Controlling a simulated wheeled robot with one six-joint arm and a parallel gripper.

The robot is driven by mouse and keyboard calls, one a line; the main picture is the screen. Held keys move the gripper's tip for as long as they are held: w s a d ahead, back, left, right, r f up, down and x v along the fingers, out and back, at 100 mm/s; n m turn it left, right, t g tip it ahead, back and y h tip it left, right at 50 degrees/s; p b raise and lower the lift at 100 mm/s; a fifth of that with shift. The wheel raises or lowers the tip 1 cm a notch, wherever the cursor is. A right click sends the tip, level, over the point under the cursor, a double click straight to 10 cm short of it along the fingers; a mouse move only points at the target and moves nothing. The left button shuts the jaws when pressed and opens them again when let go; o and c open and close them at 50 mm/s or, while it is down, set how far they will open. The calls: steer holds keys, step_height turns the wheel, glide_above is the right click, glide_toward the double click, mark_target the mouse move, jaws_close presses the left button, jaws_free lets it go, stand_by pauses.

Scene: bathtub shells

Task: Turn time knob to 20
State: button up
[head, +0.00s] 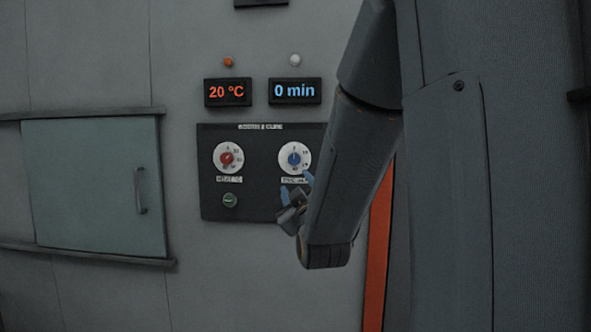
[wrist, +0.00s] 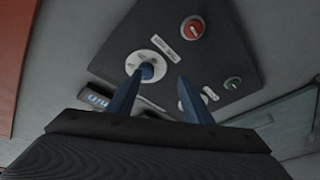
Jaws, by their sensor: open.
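The time knob (head: 293,159) is a blue knob on a white dial at the right of the dark control panel (head: 262,212). The time display (head: 295,91) above it reads 0 min. My gripper (head: 296,184) is open and empty, its blue fingers just below the dial in the head view. In the wrist view the time knob (wrist: 148,71) shows beside the tip of the left finger, and my gripper (wrist: 161,76) has its right finger off to the other side. I cannot tell whether a finger touches the knob. The dial's lower edge is partly hidden in the head view.
A red heat knob (head: 227,158) sits left of the time knob, with its display (head: 228,92) reading 20 °C. A green switch (head: 230,200) is below it. A red round control (wrist: 193,28) shows in the wrist view. A cabinet door (head: 90,190) is at the left.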

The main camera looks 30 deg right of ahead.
mark_target(295, 162)
steer(key=shift+t+h, duration=0.4)
steer(key=shift+h, duration=0.1)
steer(key=w+d+r, duration=0.1)
steer(key=w, duration=0.1)
steer(key=w+d+r+p, duration=0.1)
steer(key=w+r, duration=0.1)
steer(key=w+d+r, duration=0.1)
steer(key=w, duration=0.1)
steer(key=shift+w+d+r, duration=0.15)
steer(key=shift+w+r, duration=0.05)
steer(key=shift+r, duration=0.05)
steer(key=c, duration=1.1)
